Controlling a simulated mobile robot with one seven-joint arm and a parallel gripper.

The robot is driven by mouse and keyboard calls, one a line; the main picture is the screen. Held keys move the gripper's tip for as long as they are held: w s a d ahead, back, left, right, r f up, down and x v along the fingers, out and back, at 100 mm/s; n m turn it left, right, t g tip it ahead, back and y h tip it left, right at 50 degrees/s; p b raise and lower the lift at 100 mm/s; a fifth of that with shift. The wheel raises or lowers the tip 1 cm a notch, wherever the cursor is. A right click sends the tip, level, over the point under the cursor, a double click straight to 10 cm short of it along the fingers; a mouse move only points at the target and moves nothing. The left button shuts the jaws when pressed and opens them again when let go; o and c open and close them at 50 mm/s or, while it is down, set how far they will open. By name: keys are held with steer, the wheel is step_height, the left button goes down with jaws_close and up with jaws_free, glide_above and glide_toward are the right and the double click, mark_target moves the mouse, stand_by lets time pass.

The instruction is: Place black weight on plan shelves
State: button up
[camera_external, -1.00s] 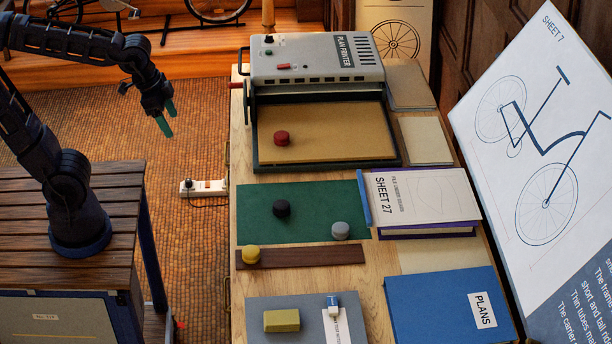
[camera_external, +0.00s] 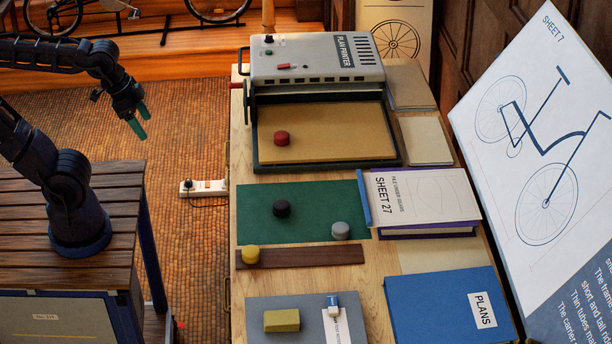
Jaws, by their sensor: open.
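The black weight (camera_external: 281,208) is a small round disc lying on the green mat (camera_external: 257,226) in the middle of the table. My gripper (camera_external: 139,125), with green fingertips, is open and empty. It hangs in the air over the floor, left of the table and well apart from the weight. No plan shelves can be made out for certain in this view.
A grey weight (camera_external: 340,230) sits right of the black one, a yellow weight (camera_external: 250,254) on a brown strip (camera_external: 310,256). A red weight (camera_external: 281,138) lies in the plan printer (camera_external: 316,58) tray. A power strip (camera_external: 204,187) is on the floor.

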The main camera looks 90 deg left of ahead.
steer(key=w+a+f+y, duration=0.1)
steer(key=w+a+f, duration=0.15)
steer(key=w, duration=0.35)
steer(key=w+a+f, duration=0.2)
steer(key=w+f, duration=0.1)
steer(key=w, duration=0.2)
steer(key=t+h, duration=0.1)
steer(key=t, duration=0.4)
glide_above(282, 204)
steer(key=s, duration=0.7)
step_height(282, 204, down, 30)
steer(key=shift+x, duration=2.55)
steer(key=shift+w+f, duration=0.5)
steer(key=shift+f, duration=0.25)
steer(key=shift+w+f, duration=0.45)
steer(key=shift+f, duration=0.3)
steer(key=shift+w+f, duration=0.5)
steer(key=shift+f, duration=0.25)
steer(key=c, duration=1.5)
steer(key=shift+c, duration=0.2)
steer(key=shift+r, duration=0.15)
